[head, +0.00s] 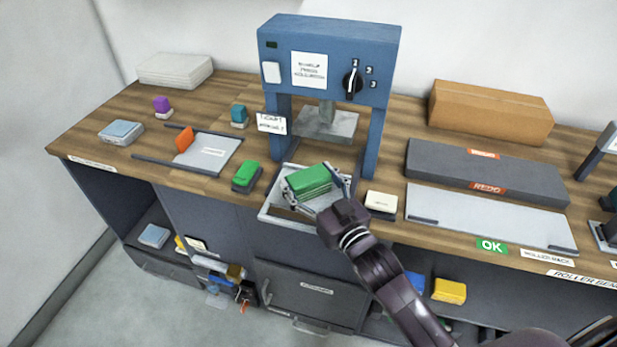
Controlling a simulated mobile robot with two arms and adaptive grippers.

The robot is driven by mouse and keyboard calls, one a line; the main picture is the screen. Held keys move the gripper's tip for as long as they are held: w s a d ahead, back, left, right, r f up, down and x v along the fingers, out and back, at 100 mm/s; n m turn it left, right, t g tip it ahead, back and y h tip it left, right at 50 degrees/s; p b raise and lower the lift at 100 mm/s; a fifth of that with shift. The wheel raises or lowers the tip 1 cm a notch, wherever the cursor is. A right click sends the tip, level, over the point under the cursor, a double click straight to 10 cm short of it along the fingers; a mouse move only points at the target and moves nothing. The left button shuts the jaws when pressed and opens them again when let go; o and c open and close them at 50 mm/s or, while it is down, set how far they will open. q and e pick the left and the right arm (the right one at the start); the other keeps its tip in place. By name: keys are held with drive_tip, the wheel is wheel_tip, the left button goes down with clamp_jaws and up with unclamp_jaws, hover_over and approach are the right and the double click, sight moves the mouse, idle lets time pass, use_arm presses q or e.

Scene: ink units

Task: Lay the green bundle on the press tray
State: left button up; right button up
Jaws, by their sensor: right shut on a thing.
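The green bundle (309,180) is a small block between the fingers of my right gripper (316,188). My right gripper is shut on it. The bundle is over the press tray (276,218), a pale, shallow tray pulled out in front of the blue press (330,50). I cannot tell whether the bundle touches the tray floor. My right arm comes in from the lower right and covers the tray's right front corner. My left gripper is not in the head view.
A green-and-black ink unit (246,176) stands just left of the tray, and a cream pad (381,203) lies just right. The press posts rise behind the tray. A grey mat (207,150) with an orange piece lies left. A long grey block (484,172) lies right.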

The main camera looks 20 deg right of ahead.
drive_tip(key=shift+s+r, duration=0.1)
drive_tip(key=shift+r, duration=0.05)
drive_tip(key=o, duration=1.2)
drive_tip(key=shift+f, duration=0.2)
drive_tip(key=shift+o, duration=0.2)
drive_tip(key=shift+r, duration=0.1)
drive_tip(key=shift+s+d+b, duration=0.25)
drive_tip(key=shift+s+d, duration=0.15)
drive_tip(key=shift+s, duration=1.55)
drive_tip(key=shift+s+d+b, duration=0.2)
drive_tip(key=shift+s+d, duration=0.15)
drive_tip(key=shift+s, duration=1.65)
drive_tip(key=shift+s+d+b, duration=0.25)
drive_tip(key=shift+s+d, duration=0.15)
drive_tip(key=shift+s, duration=1.55)
